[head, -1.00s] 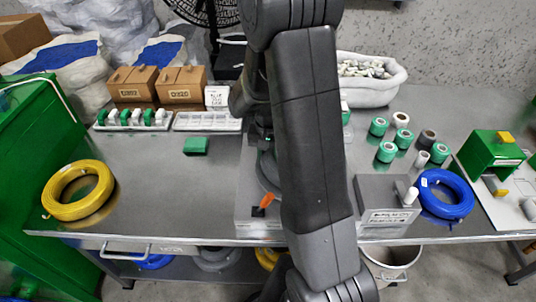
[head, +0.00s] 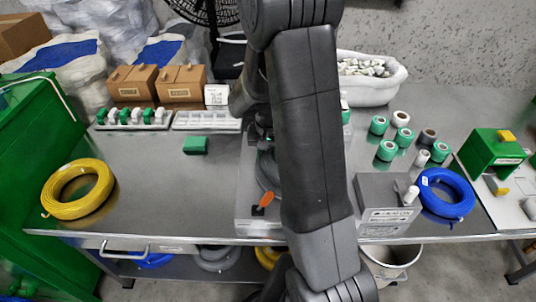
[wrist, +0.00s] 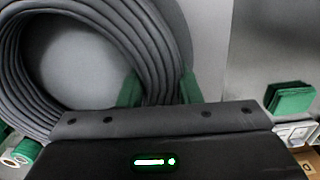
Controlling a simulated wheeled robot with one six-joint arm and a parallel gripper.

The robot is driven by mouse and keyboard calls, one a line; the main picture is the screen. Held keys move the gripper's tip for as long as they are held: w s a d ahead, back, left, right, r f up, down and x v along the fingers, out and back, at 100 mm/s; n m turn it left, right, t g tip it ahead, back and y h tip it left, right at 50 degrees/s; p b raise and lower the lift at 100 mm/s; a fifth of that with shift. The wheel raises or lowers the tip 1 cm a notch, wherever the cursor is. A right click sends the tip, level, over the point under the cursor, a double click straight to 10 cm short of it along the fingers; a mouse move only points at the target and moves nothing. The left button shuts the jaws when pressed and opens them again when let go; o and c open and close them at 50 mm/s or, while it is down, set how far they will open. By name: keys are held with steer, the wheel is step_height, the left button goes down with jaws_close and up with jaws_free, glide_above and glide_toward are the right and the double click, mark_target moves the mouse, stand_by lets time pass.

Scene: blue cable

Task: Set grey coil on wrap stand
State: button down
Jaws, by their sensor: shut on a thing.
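The grey coil (wrist: 70,20) fills the upper left of the wrist view. My gripper (wrist: 160,90) has its green fingertips on either side of the coil's bundle of turns and is shut on it. In the head view my arm hides the gripper and most of the grey coil (head: 267,172); a small arc shows left of the arm. What seems to be the wrap stand, a grey plate (head: 246,195) with an orange piece (head: 266,199) near its front, lies partly behind the arm. The coil appears over this plate; whether it touches is unclear.
A yellow coil (head: 52,206) lies at the left and a blue coil (head: 454,206) at the right. A grey box (head: 375,188) stands right of my arm. Several green rolls stand behind it. A green block (head: 195,145) lies left of the stand, with bare table around it.

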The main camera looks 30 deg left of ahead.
steer(key=c, duration=0.8)
jaws_free()
steer(key=shift+r+p, duration=2.6)
steer(key=shift+r, duration=0.95)
steer(key=shift+f+b, duration=2.6)
steer(key=shift+f, duration=0.95)
